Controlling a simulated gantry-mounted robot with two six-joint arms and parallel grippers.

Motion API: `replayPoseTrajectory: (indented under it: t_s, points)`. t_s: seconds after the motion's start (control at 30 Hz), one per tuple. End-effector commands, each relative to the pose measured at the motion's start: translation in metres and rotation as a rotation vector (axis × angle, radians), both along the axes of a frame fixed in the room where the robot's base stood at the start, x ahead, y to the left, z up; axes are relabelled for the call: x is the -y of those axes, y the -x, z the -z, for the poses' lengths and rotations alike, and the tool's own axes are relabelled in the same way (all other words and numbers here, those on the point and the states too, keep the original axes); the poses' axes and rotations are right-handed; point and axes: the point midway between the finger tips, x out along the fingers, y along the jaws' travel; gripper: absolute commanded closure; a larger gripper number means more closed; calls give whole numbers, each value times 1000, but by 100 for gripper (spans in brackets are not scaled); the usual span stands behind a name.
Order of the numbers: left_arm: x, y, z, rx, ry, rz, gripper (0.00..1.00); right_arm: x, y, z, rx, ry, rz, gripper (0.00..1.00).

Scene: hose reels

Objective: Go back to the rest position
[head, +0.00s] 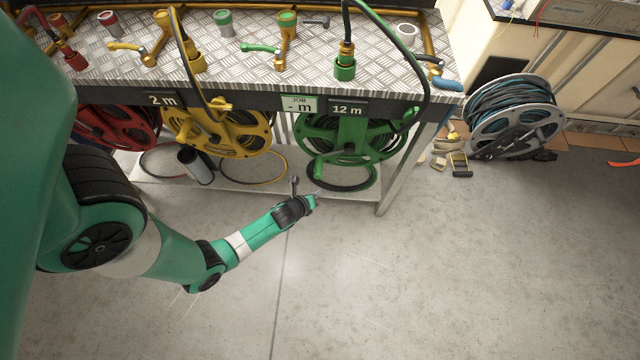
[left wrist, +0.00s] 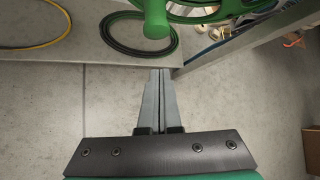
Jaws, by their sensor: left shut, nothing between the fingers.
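My left gripper (head: 314,200) is at the end of my green arm, in front of the bench's lower shelf and a little below the green hose reel (head: 350,138). In the left wrist view its two grey fingers (left wrist: 161,75) are together with nothing between them. The green reel and its round green handle knob (left wrist: 156,20) show just beyond the fingertips, apart from them as far as I can tell. My right gripper is in neither view.
The yellow reel (head: 222,130) and red reel (head: 120,125) hang left of the green one under the metal bench top (head: 270,62). A bench leg (head: 405,165) stands right of the gripper. A grey reel (head: 515,115) stands on the floor. The floor (head: 440,270) in front is clear.

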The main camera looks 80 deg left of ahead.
Motion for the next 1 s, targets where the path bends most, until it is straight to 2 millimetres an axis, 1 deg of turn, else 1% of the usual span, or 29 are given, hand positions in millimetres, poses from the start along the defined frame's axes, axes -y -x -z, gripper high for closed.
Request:
replayPoseTrajectory:
  t_s: [0.03,0.1,0.2,0.33,0.67,0.73,0.77,0.87,0.97,1.0]
  points:
    - [7,6,-16,-3,0,2,100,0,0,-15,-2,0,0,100]
    - [14,11,-23,-2,0,3,100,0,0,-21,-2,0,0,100]
    - [20,16,-30,-1,0,1,100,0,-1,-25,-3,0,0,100]
    - [23,19,-31,-1,1,0,100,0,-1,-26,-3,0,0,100]
    - [23,18,-30,-1,0,-1,100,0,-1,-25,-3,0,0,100]
    - [25,16,-34,1,0,9,100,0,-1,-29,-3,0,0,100]
    - [26,12,-38,5,-2,18,100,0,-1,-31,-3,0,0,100]
    - [25,-20,-64,49,-24,56,100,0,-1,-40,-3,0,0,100]
    - [23,-73,-113,140,-65,107,100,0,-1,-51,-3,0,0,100]
    - [23,-97,-139,189,-84,127,100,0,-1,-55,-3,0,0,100]
